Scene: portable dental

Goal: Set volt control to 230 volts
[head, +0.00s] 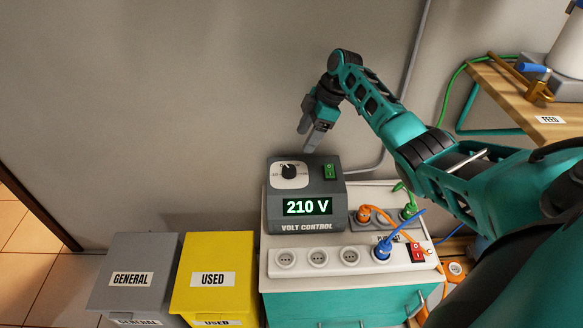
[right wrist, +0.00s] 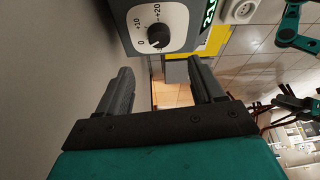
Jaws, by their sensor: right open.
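The grey volt control box (head: 330,189) stands on a white-topped cabinet against the wall. Its green display (head: 307,207) reads 210 V. A black knob (head: 289,171) sits on a white dial plate at its upper left, and a green switch (head: 330,172) is to the knob's right. My right gripper (head: 311,138) is above the box, close to the wall, with its fingers pointing down. In the right wrist view the gripper (right wrist: 160,88) is open and empty. There the knob (right wrist: 157,36) lies beyond the fingertips, apart from them; the dial shows 0, +10 and +20.
A grey GENERAL bin (head: 132,262) and a yellow USED bin (head: 214,262) stand to the left. A wooden shelf (head: 500,90) is at the right. The wall is close behind the box.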

